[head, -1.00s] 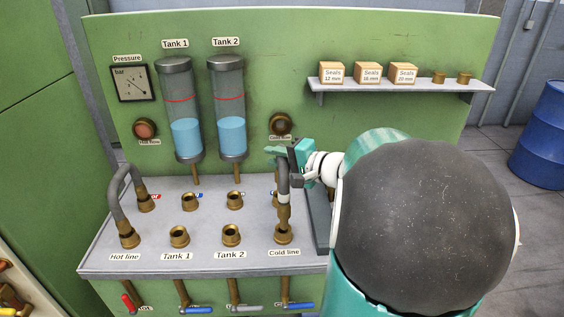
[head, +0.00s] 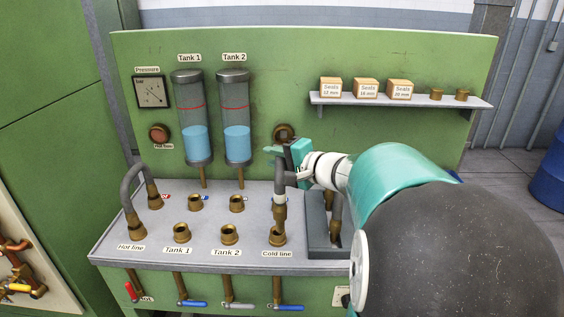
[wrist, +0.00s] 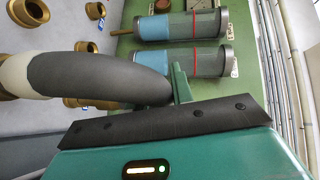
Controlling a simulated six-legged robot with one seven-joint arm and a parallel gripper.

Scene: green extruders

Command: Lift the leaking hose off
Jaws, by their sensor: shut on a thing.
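A dark grey hose with a white band (head: 279,180) stands at the Cold line, with a brass end below the band. My gripper (head: 283,158) is shut on its upper bend. The brass end is just above the Cold line socket (head: 277,237); I cannot tell whether they still touch. The far end of the hose is hidden by my gripper. In the wrist view the hose (wrist: 100,77) crosses from the left into my gripper (wrist: 176,88), its white band at the left.
Another grey hose (head: 128,190) arches over the Hot line sockets at left. A dark grey tray (head: 317,225) at right holds a hose with brass ends, partly behind my arm. Tank 1 (head: 193,115) and Tank 2 (head: 235,115) hang behind. A shelf (head: 400,102) carries seal boxes.

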